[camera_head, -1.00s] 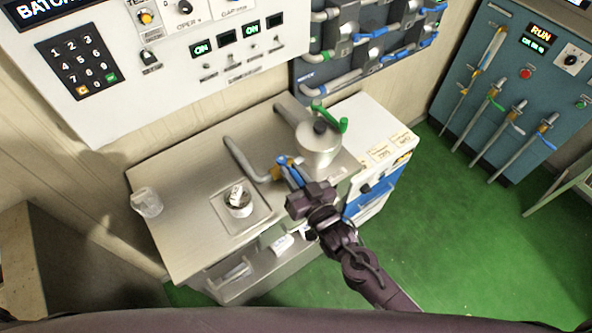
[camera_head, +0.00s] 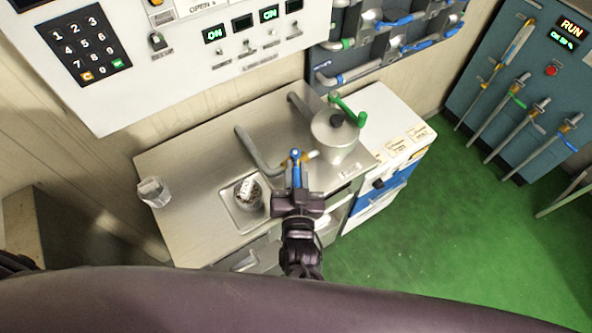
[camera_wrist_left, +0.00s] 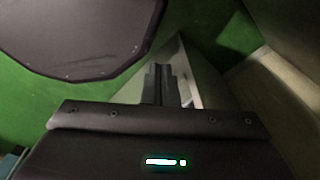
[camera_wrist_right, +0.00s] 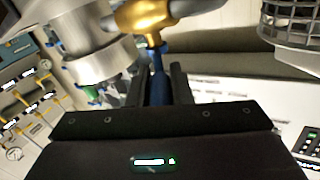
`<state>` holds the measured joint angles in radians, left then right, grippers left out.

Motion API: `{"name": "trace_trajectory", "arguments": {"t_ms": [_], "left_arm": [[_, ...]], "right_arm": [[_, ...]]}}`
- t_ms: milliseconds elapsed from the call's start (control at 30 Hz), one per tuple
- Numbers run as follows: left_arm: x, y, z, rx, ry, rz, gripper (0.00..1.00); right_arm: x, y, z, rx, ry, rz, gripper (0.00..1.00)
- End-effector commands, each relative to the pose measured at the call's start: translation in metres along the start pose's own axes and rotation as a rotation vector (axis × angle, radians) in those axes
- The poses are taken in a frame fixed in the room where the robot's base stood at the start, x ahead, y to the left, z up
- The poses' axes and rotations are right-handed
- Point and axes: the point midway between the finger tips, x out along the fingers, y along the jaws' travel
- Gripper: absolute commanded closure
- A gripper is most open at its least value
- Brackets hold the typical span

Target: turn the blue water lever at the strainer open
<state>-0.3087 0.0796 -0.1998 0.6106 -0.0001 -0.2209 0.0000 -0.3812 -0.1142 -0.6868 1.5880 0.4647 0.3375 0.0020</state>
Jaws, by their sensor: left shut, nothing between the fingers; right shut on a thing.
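The strainer (camera_head: 336,132) is a steel pot with a green handle on its lid, at the back right of the steel counter. The blue water lever (camera_head: 296,162) stands at the brass valve (camera_wrist_right: 148,18) on the pipe beside it. My right gripper (camera_head: 297,188) is shut on the blue lever, which also shows between its fingers in the right wrist view (camera_wrist_right: 159,84). The lever now points from the valve towards me. My left gripper (camera_wrist_left: 160,84) is shut and empty, low over the green floor; the head view does not show its fingers.
A clear container (camera_head: 153,191) stands at the counter's left edge. A cup with white pieces (camera_head: 248,192) sits in a square recess left of my right gripper. A white cabinet (camera_head: 395,125) adjoins the counter's right side. Control panels line the wall behind.

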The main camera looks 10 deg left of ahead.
Motion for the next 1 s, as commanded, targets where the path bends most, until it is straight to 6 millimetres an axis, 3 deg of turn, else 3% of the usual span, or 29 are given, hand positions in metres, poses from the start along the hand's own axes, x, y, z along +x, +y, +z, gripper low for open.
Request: {"name": "trace_trajectory", "arguments": {"t_ms": [267, 300, 433, 767, 1000], "left_arm": [[-0.001, -0.002, -0.018, 0.000, 0.027, -0.003, 1.00], [-0.001, -0.002, -0.019, 0.000, 0.029, -0.003, 1.00], [-0.001, -0.002, -0.019, 0.000, 0.029, -0.003, 1.00], [0.001, -0.002, -0.013, 0.000, 0.020, -0.002, 1.00], [0.013, -0.002, -0.011, 0.000, 0.018, -0.002, 1.00]], "right_arm": [[0.000, 0.000, 0.000, 0.002, 0.001, -0.001, 1.00], [0.000, 0.000, 0.000, 0.002, 0.001, -0.001, 0.76], [0.000, 0.000, 0.000, 0.001, 0.001, -0.001, 0.59], [-0.005, 0.000, 0.001, 0.001, -0.001, -0.002, 0.59], [-0.043, 0.001, 0.004, 0.001, -0.003, -0.002, 0.59]]}}
